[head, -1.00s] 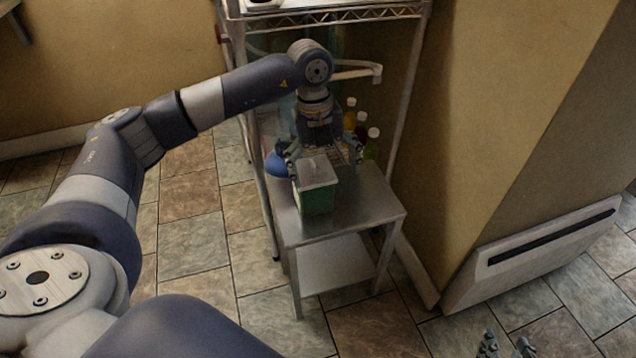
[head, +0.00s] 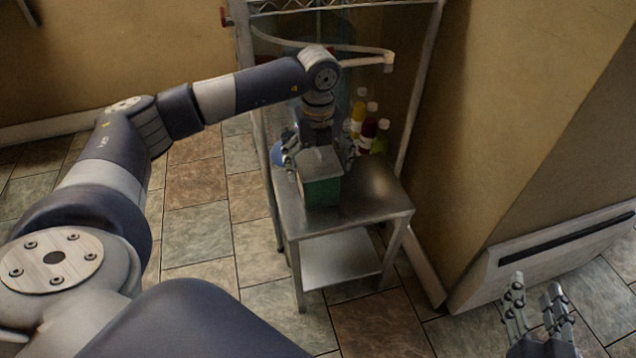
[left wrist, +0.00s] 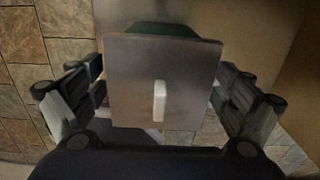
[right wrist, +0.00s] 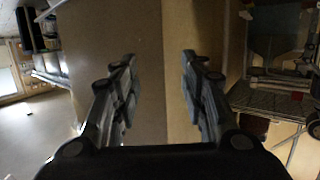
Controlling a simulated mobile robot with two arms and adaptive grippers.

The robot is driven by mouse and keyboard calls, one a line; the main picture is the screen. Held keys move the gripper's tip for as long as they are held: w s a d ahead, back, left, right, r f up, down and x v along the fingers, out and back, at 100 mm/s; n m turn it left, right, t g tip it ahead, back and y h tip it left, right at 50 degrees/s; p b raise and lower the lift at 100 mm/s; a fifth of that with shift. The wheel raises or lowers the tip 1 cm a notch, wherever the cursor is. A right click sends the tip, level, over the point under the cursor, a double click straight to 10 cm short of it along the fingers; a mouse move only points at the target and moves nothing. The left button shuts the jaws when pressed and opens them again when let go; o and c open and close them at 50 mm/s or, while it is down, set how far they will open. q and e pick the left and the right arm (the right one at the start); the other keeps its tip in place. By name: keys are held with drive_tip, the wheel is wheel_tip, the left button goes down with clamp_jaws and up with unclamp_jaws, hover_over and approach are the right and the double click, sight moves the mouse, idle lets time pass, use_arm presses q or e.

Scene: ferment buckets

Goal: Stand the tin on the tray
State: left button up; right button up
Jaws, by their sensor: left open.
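The tin (head: 321,191) is a green box with a grey square lid, upright on the steel side table (head: 378,195). In the left wrist view its lid (left wrist: 135,75) with a pale bar handle fills the middle. My left gripper (head: 320,153) is open at the tin, with fingers on both sides of the lid. A gap shows on the right side; contact on the left is unclear. My right gripper (head: 537,287) is empty and open at the lower right, far from the tin; its spread fingers also show in the right wrist view (right wrist: 157,75). I cannot make out a tray.
Several bottles (head: 367,132) stand behind the tin, and a blue round thing (head: 278,153) is partly hidden behind my left gripper. A wire rack (head: 425,75) rises behind the table. The table's front right is clear. A wall corner (head: 500,150) stands to the right.

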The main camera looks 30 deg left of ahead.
sight(320, 193)
use_arm(q)
wheel_tip(320, 193, down, 4)
drive_tip(key=shift+r+b, duration=0.1)
drive_tip(key=shift+b, duration=0.5)
drive_tip(key=shift+f, duration=0.2)
use_arm(e)
wheel_tip(320, 193, up, 7)
drive_tip(key=a+t+y, duration=0.1)
drive_tip(key=t, duration=0.3)
drive_tip(key=shift+w, duration=0.45)
drive_tip(key=shift+a, duration=0.1)
use_arm(q)
drive_tip(key=c, duration=1.2)
drive_tip(key=shift+c, duration=0.7)
drive_tip(key=shift+r, duration=0.1)
